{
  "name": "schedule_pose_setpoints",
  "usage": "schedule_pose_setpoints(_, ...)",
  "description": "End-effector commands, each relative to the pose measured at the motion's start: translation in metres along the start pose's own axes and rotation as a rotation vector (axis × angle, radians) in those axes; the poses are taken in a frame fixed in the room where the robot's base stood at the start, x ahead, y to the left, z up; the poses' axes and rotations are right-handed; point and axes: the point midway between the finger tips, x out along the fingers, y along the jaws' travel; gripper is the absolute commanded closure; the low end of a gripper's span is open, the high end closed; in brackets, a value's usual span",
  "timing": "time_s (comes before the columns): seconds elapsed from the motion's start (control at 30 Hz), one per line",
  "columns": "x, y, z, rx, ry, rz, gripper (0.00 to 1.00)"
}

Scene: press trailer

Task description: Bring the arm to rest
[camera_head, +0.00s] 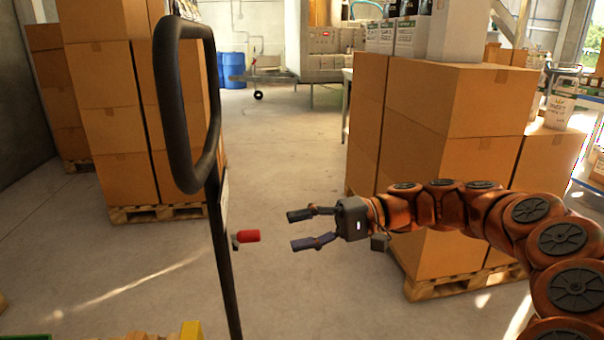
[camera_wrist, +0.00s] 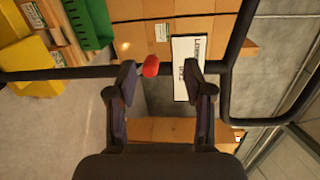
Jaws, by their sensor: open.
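My gripper (camera_head: 300,228) is open and empty at the end of my orange arm, which reaches in from the right in the head view. Its fingers point left toward a red knob (camera_head: 249,236) on a thin dark upright post (camera_head: 225,262). A gap shows between the fingertips and the knob. The post carries a black loop handle (camera_head: 172,105) at its top. In the wrist view, the gripper's two fingers (camera_wrist: 160,88) are spread apart. The red knob (camera_wrist: 151,66) appears between and beyond the fingertips, nearer the left one.
Stacked cardboard boxes on pallets stand at the left (camera_head: 110,80) and behind my arm at the right (camera_head: 440,110). A white sign (camera_wrist: 187,68) shows by the bars in the wrist view. Yellow bins (camera_wrist: 28,62) lie at its left. Open concrete floor (camera_head: 285,140) runs between the stacks.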

Motion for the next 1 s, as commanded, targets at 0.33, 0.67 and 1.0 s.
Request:
schedule_pose_setpoints(0.33,0.042,-0.071,0.114,-0.017,-0.122,0.396,0.48)
schedule_pose_setpoints(0.67,0.021,-0.077,0.203,0.023,-0.118,0.815,0.48)
schedule_pose_setpoints(1.0,-0.056,-0.081,0.286,0.131,-0.013,1.231,0.48)
